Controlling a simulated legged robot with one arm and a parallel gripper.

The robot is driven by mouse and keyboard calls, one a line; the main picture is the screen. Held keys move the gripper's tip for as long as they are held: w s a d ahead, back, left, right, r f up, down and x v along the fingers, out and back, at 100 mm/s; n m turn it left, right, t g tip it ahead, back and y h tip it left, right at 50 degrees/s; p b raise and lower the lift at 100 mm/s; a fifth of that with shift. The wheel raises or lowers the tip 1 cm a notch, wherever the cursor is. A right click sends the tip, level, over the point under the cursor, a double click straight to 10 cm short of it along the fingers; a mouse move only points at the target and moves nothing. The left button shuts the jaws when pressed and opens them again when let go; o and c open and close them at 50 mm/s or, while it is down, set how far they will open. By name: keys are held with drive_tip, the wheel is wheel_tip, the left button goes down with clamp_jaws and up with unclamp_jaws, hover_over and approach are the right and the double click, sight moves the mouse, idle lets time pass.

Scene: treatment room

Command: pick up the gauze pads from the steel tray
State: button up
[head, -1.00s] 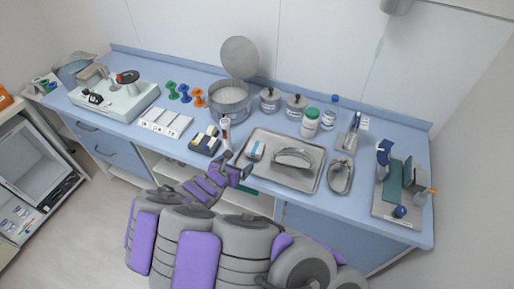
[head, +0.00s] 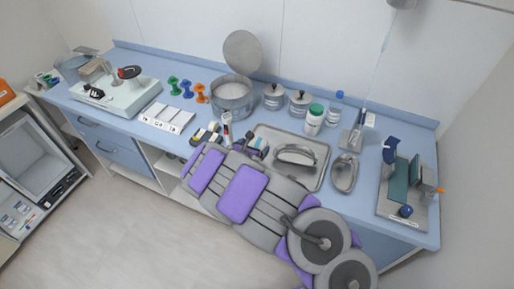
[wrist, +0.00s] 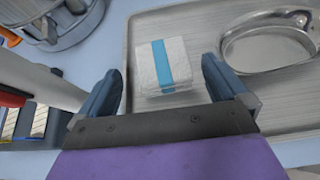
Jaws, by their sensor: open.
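The gauze pads (wrist: 161,66) show in the wrist view as a white pack with a blue band, lying on the left part of the steel tray (wrist: 200,22). My gripper (wrist: 160,88) is open, with its dark blue fingers to the left and right of the pack in the picture. The pack lies between and a little beyond the fingers, and I cannot tell whether they touch it. In the head view the steel tray (head: 312,181) is on the counter, and my arm covers its left front part. My gripper (head: 257,148) is at the tray's left edge there.
A metal kidney-shaped dish (head: 295,156) sits on the tray, right of the pack. Another steel dish (head: 344,174) stands right of the tray. A steel pot (head: 232,97) and a white bottle with a green cap (head: 314,120) stand behind.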

sight(258, 146)
drive_tip(key=shift+x, duration=1.25)
drive_tip(key=shift+s, duration=0.1)
drive_tip(key=c, duration=1)
